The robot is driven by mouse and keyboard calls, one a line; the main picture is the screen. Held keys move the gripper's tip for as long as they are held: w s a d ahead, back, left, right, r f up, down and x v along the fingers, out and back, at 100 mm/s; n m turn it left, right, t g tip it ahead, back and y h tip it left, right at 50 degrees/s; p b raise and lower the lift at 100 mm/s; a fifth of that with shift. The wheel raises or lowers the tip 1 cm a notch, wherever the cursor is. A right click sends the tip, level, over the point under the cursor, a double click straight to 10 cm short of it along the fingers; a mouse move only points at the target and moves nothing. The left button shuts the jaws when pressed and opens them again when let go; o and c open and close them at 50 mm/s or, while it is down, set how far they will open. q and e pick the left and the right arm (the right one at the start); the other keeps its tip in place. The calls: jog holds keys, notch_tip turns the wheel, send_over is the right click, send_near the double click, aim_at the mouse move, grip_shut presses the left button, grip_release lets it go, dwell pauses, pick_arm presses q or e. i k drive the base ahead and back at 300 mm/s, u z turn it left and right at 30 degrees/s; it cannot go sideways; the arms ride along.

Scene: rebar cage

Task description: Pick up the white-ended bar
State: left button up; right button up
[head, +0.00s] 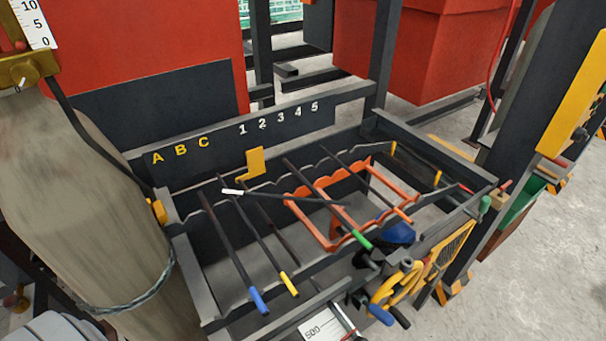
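The white-ended bar (285,196) is a thin dark bar with a white tip at its left end. It lies crosswise in the dark metal rack (190,275), over some of the other bars, with its white tip near the yellow-ended bar (262,242). Its dark right end reaches over the orange notched frame (297,212), near the green-ended bar (330,205). Whether it touches the frame cannot be told. Neither of my grippers can be made out in the head view.
A blue-ended bar (235,255) and an orange-ended bar (378,188) also lie in the rack. Yellow and black tools (393,290) crowd its front right corner. A dark post (520,110) rises at right.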

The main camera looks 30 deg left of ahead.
aim_at(232, 192)
jog(key=k, duration=1)
jog(key=z, duration=1.15)
jog(key=i, duration=1.25)
jog(key=u, duration=2.65)
jog(key=i, duration=0.5)
